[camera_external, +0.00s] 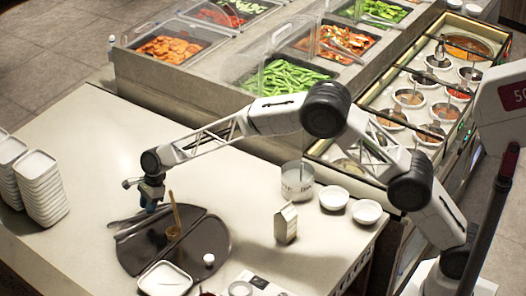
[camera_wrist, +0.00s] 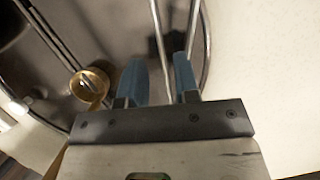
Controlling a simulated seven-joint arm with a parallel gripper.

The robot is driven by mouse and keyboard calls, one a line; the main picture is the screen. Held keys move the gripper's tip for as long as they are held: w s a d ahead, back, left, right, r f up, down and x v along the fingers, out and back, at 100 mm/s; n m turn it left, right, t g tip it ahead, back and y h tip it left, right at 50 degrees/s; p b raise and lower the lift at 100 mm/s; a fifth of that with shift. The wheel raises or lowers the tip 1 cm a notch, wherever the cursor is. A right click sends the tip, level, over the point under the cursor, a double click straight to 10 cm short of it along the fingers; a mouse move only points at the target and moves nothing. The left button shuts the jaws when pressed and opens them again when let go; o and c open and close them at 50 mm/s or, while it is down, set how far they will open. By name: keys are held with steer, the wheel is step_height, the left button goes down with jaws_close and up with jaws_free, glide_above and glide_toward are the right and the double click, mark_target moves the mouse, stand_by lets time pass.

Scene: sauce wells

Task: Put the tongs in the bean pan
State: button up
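The metal tongs (camera_external: 128,226) lie on the left part of a round dark tray on the counter. In the wrist view the tongs (camera_wrist: 158,38) show as two thin silver bars running up between and past my fingertips. My gripper (camera_external: 150,205) points down over the tongs. Its two blue fingers (camera_wrist: 158,65) are apart, and I cannot tell whether they touch the tongs. The bean pan (camera_external: 243,84) sits in the serving station at upper middle, filled with green beans (camera_external: 284,78), with a clear cover beside it.
The round dark tray (camera_external: 211,236) also holds a gold-coloured utensil (camera_external: 174,215) and a small white cup (camera_external: 209,259). A carton (camera_external: 286,223), white bowls (camera_external: 366,211) and a clear container (camera_external: 297,180) stand to the right. Stacked white dishes (camera_external: 40,185) stand left.

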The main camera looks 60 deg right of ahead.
steer(key=v, duration=0.6)
steer(key=shift+r, duration=0.25)
steer(key=shift+d, duration=0.1)
stand_by(0.4)
steer(key=s+d+r+n+h, duration=0.1)
steer(key=s+d+r+n, duration=0.2)
steer(key=s+d+r, duration=0.6)
steer(key=s+d+r+n, duration=0.4)
steer(key=s+d+r, duration=0.2)
steer(key=s, duration=0.6)
steer(key=s+d+r+n+h, duration=0.1)
steer(key=s+d+r+n, duration=0.2)
steer(key=s+d+r, duration=0.6)
steer(key=s+d+f+n, duration=0.2)
steer(key=s+d+n, duration=0.1)
steer(key=s, duration=1)
steer(key=s+d+f+n+t+h, duration=0.1)
steer(key=s+d+n, duration=0.3)
steer(key=s, duration=1)
steer(key=s+d+f+n+h, duration=0.1)
steer(key=s+d+f+n, duration=0.2)
steer(key=s, duration=1.1)
steer(key=shift+d+f+n, duration=0.3)
steer(key=shift+d+n, duration=0.2)
steer(key=shift+d, duration=0.75)
